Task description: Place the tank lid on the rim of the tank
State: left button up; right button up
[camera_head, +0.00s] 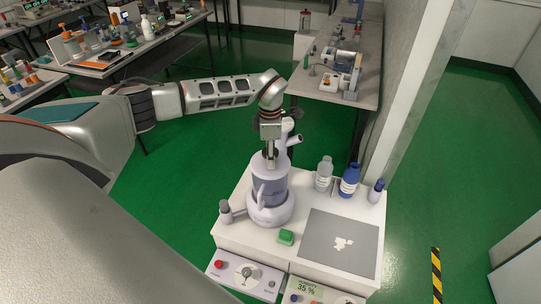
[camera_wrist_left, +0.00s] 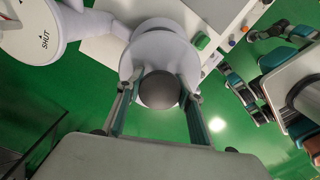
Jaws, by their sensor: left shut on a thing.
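The lavender tank (camera_head: 270,188) stands upright on its round base (camera_head: 271,213) on the white bench top. My left gripper (camera_head: 270,158) is above the tank, pointing down. In the left wrist view its fingers (camera_wrist_left: 160,100) are shut on the dark grey knob (camera_wrist_left: 159,90) of the lavender tank lid (camera_wrist_left: 134,63). The lid also shows in the head view (camera_head: 258,163), over the top of the tank. I cannot tell whether it touches the rim, since gripper and lid hide the contact.
A lavender spout (camera_head: 294,139) rises close behind the gripper. A clear bottle (camera_head: 323,174), a blue bottle (camera_head: 349,181) and a small dark-capped bottle (camera_head: 375,192) stand right of the tank. A grey-capped bottle (camera_head: 226,211) is left. A green block (camera_head: 286,237) and a grey mat (camera_head: 322,250) lie in front.

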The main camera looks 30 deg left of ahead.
pick_arm(q)
jog(key=shift+f, duration=0.45)
jog(key=o, duration=1.1)
jog(key=shift+r, duration=0.1)
